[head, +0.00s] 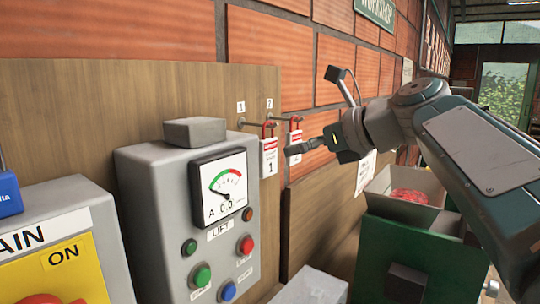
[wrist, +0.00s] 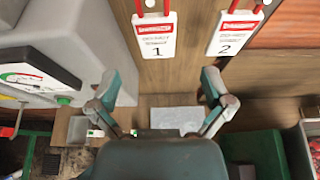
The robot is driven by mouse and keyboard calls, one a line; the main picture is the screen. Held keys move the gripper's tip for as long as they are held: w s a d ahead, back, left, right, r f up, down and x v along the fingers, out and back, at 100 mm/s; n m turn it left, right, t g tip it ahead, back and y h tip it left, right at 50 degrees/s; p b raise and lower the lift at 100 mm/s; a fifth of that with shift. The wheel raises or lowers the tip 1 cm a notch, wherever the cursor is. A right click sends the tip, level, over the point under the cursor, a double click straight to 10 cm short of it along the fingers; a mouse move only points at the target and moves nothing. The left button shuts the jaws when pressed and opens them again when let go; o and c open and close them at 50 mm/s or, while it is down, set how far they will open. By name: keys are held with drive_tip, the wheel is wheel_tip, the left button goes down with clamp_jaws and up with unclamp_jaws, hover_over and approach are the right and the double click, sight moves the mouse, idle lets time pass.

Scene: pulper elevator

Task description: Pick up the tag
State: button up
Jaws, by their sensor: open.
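Two white tags with red headers hang from red hasps on pegs on the wooden board. Tag 1 (head: 269,158) hangs on the left, and it also shows in the wrist view (wrist: 155,38). Tag 2 (head: 295,138) hangs to its right, and it also shows in the wrist view (wrist: 234,34). My gripper (head: 291,153) is close to the tags, coming from the right. In the wrist view my gripper (wrist: 163,82) has its two fingers spread wide and empty, below the tags in the picture. The tags appear just beyond the fingertips, with nothing between the fingers.
A grey lift control box (head: 150,185) with a gauge and buttons stands left of the tags. A yellow-faced main switch box (head: 60,268) is at the far left. A green bin (head: 385,245) and a box with red contents (head: 418,180) are at the lower right.

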sight(271, 154)
drive_tip(key=shift+w+a+f, duration=0.25)
drive_tip(key=shift+w+a, duration=0.1)
drive_tip(key=shift+a, duration=0.1)
drive_tip(key=x, duration=0.6)
drive_tip(key=shift+a, duration=0.5)
drive_tip(key=shift+d+r, duration=0.1)
drive_tip(key=shift+d, duration=0.25)
drive_tip(key=shift+c, duration=0.9)
drive_tip(key=c, duration=0.8)
drive_tip(key=shift+a, duration=0.15)
